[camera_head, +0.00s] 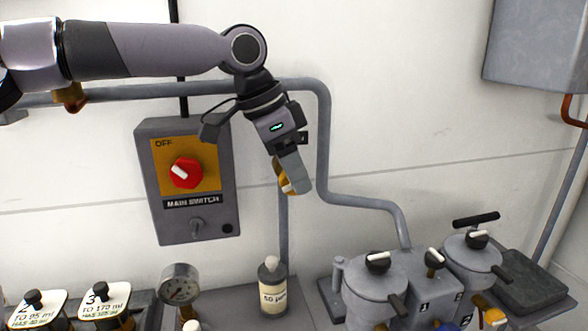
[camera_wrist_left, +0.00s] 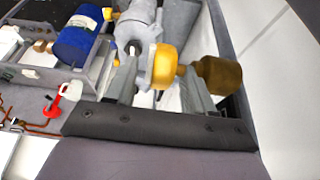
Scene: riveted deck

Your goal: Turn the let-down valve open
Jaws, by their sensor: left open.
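A yellow-orange valve knob (camera_head: 287,186) with a pale mark shows at the vertical pipe on the wall, partly hidden behind my left gripper (camera_head: 298,180); I take it to be the let-down valve. In the left wrist view the yellow knob (camera_wrist_left: 165,66) appears between the two open fingers of my left gripper (camera_wrist_left: 160,85), with a brown, brass-like cylinder (camera_wrist_left: 218,75) to its right. I cannot tell whether the fingers touch the knob. Its exact turn position is unclear. My right gripper is not in view.
A main switch box (camera_head: 186,225) with a red knob is on the wall to the left. Below stand a pressure gauge (camera_head: 180,285), a labelled bottle (camera_head: 272,289) and grey lidded pots (camera_head: 375,280). A grey pipe (camera_head: 323,140) bends closely around the gripper's right side.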

